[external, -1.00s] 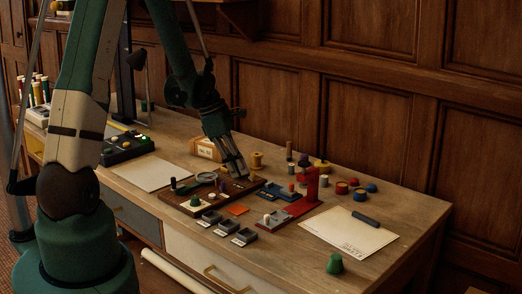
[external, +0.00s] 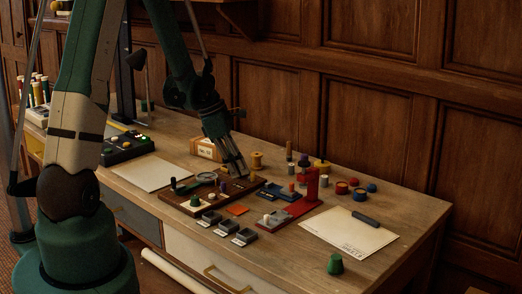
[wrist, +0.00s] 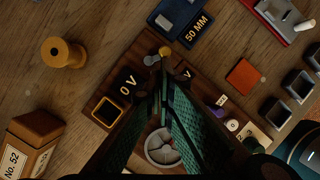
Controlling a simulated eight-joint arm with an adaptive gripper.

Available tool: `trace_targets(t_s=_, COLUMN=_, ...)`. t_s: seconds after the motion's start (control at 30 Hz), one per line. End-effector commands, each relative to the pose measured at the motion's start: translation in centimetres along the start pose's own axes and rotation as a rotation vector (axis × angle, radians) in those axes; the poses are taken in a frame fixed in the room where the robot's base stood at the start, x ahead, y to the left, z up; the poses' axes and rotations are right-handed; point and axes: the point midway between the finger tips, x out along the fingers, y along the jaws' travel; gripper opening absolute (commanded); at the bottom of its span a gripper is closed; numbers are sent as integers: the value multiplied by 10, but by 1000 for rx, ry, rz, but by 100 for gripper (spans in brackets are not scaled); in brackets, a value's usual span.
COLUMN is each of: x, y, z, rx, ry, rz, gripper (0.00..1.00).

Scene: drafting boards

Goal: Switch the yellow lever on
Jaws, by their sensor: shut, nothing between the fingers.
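A small yellow knob (wrist: 165,51), seemingly the yellow lever's tip, shows in the wrist view just beyond my fingertips, beside a small grey round part (wrist: 152,60). Both are at the far edge of a dark brown board (external: 180,203) with labelled plates. My gripper (wrist: 164,86) is shut and empty, pointing down over this board. In the external view my gripper (external: 241,176) is at the board's back right end and hides the lever there. I cannot tell whether the fingers touch the knob, or which position the lever is in.
A white round dial (wrist: 162,148) lies under my fingers. A blue block marked 50 MM (wrist: 180,17) is close beyond the board. A yellow spool (wrist: 62,53) and a box (external: 206,148) stand behind. A red stand (external: 311,187) is to the right. Grey trays (external: 228,227) line the front.

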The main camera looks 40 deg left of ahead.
Motion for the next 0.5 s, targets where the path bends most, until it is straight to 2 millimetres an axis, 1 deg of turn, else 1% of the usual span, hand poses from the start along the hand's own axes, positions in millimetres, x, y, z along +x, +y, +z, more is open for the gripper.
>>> trace_targets(t_s=0.33, x=1, y=-3, z=1, rx=-57, ry=0, rz=23, gripper=0)
trace_targets(t_s=0.5, x=2, y=-6, z=3, rx=-121, ry=-1, rz=48, gripper=0)
